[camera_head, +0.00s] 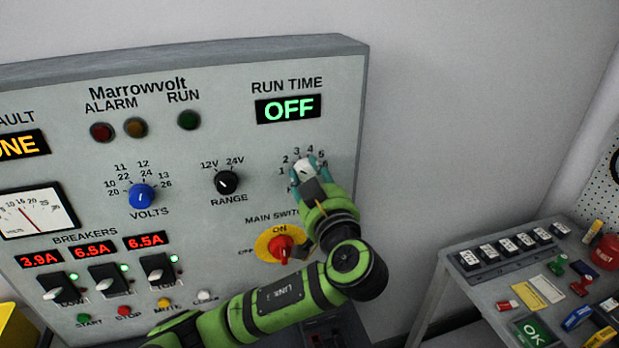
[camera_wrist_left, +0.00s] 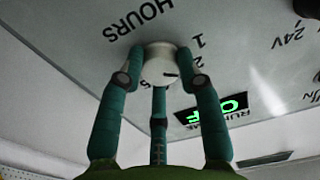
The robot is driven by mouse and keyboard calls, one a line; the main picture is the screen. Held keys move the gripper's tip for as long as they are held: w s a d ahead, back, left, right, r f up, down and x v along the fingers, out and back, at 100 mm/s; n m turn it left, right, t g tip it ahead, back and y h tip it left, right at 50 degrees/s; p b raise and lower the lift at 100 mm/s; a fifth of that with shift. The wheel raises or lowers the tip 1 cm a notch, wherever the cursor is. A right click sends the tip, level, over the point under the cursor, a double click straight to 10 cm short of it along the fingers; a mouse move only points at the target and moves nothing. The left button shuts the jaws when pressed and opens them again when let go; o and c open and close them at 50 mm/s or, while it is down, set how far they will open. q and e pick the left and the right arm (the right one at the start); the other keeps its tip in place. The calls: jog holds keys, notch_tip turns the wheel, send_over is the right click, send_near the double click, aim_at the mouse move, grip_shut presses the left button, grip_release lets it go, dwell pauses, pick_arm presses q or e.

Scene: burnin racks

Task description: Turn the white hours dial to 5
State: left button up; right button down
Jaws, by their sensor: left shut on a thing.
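The white hours dial (camera_head: 305,169) is on the grey panel's right side, under the green OFF display (camera_head: 289,109). My left gripper (camera_head: 309,175) is shut on it, the green arm rising from below. In the left wrist view the white dial (camera_wrist_left: 160,64) sits between the teal fingers of my left gripper (camera_wrist_left: 160,82). A short dark pointer mark there aims right and slightly down, towards the side of the 2. The right finger hides part of the scale, so the exact setting cannot be told. My right gripper is not in view.
The red main switch (camera_head: 281,248) on its yellow plate sits just below, close to my arm. The black range knob (camera_head: 227,182) and blue volts knob (camera_head: 142,196) are to the left. A side table (camera_head: 488,289) with small items stands at the right.

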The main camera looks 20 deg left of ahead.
pick_arm(q)
jog(key=m+b, duration=0.1)
jog(key=m, duration=0.1)
jog(key=m+b, duration=0.1)
jog(key=shift+f+m, duration=0.35)
jog(key=shift+m, duration=0.05)
jog(key=m+p, duration=0.2)
jog(key=m, duration=0.2)
jog(key=shift+r, duration=0.2)
jog(key=m+p, duration=0.2)
jog(key=m, duration=0.1)
jog(key=m+p, duration=0.1)
jog(key=m, duration=0.2)
jog(key=shift+p, duration=0.35)
jog(key=m, duration=0.2)
jog(key=shift+f+m, duration=0.1)
jog(key=shift+m, duration=0.2)
jog(key=m, duration=0.4)
jog(key=shift+a+m+p, duration=0.1)
jog(key=shift+m+p, duration=0.2)
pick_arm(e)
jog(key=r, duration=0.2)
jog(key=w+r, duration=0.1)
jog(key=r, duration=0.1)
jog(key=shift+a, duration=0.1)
